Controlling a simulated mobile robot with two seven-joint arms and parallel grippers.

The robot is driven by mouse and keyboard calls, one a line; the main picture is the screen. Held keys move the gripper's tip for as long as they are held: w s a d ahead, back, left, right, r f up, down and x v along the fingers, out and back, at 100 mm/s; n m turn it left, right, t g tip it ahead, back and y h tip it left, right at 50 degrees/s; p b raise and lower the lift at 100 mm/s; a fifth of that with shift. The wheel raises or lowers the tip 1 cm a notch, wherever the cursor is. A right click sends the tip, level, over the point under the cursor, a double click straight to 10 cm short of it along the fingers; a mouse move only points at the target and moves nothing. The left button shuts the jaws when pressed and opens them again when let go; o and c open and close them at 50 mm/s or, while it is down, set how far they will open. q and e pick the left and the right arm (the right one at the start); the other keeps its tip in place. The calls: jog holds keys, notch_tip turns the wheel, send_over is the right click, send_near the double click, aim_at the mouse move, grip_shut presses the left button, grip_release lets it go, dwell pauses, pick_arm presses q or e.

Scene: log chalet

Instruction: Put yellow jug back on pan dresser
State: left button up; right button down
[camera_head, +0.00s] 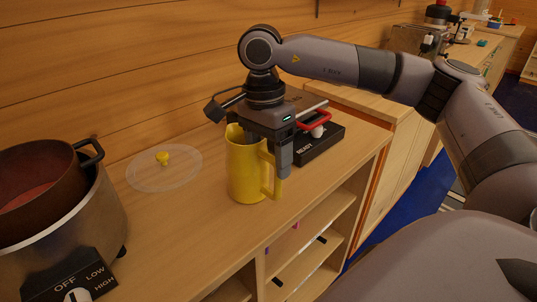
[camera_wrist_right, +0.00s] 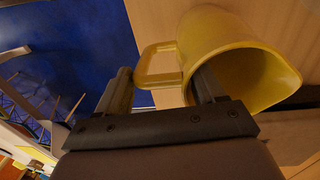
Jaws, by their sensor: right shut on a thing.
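A yellow jug (camera_head: 243,172) is upright at the wooden dresser top (camera_head: 185,222), near its front edge, with its handle toward the right. I cannot tell whether its base touches the wood. My right gripper (camera_head: 265,152) comes down from above and is shut on the jug. In the right wrist view, one finger reaches into the mouth of the yellow jug (camera_wrist_right: 222,42) and the other is outside, beyond the handle. The wrist view also shows the right gripper (camera_wrist_right: 160,90). My left gripper is not in view.
A clear lid with a yellow knob (camera_head: 163,158) lies left of the jug. A cooker (camera_head: 95,225) holding a brown pot (camera_head: 45,190) stands further left. A black box marked READY (camera_head: 318,148) is behind the jug to the right. Open shelves (camera_head: 315,250) are below the front edge.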

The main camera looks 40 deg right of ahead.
jog(key=shift+c, duration=0.6)
grip_release()
jog(key=shift+r, duration=0.3)
notch_tip(320, 180, up, 12)
jog(key=w+p, duration=0.1)
jog(key=p, duration=0.1)
jog(key=shift+f, duration=0.15)
